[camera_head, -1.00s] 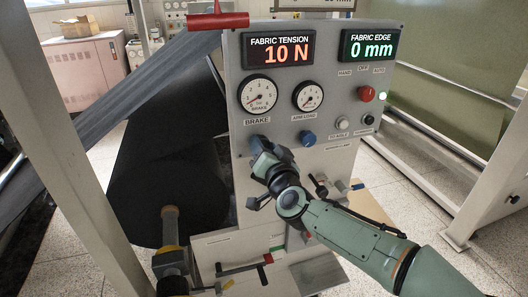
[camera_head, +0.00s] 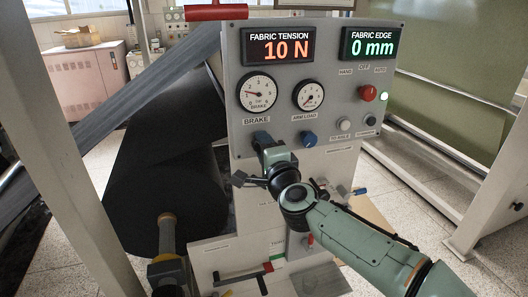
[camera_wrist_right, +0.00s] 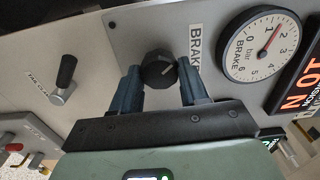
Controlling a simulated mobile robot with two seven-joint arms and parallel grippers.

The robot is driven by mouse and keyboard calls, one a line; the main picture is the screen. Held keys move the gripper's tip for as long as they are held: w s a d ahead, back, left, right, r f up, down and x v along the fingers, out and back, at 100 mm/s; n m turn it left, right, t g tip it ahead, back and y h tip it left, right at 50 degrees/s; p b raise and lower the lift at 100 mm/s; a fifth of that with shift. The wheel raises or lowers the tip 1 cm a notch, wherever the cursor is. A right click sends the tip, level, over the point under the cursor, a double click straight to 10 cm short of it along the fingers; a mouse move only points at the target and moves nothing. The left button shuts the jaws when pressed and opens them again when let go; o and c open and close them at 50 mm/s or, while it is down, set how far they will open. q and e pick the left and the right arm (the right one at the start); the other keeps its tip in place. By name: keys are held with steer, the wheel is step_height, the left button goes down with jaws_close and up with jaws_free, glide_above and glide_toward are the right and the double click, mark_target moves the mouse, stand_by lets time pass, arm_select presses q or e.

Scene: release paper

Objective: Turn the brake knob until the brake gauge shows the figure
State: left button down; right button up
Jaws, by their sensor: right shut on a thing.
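The brake gauge (camera_head: 258,94) is a round white dial on the grey panel, above the BRAKE label. In the right wrist view the gauge (camera_wrist_right: 264,46) has a red needle pointing between 1 and 2. The dark brake knob (camera_wrist_right: 158,68) sits between the two blue-grey fingers of my right gripper (camera_wrist_right: 161,86). The gripper is shut on it. My left gripper is not in view.
An arm-load gauge (camera_head: 309,96) and a second blue knob (camera_head: 308,139) are close on the right. Displays above read 10 N and 0 mm. A black lever knob (camera_wrist_right: 65,72) and a dark fabric roll (camera_head: 165,185) lie left.

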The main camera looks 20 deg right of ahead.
steer(key=shift+m+b, duration=0.65)
steer(key=shift+m, duration=1.55)
steer(key=o, duration=1.1)
steer(key=shift+c, duration=0.2)
steer(key=s+b, duration=0.1)
steer(key=s, duration=1.2)
steer(key=shift+s+d, duration=0.25)
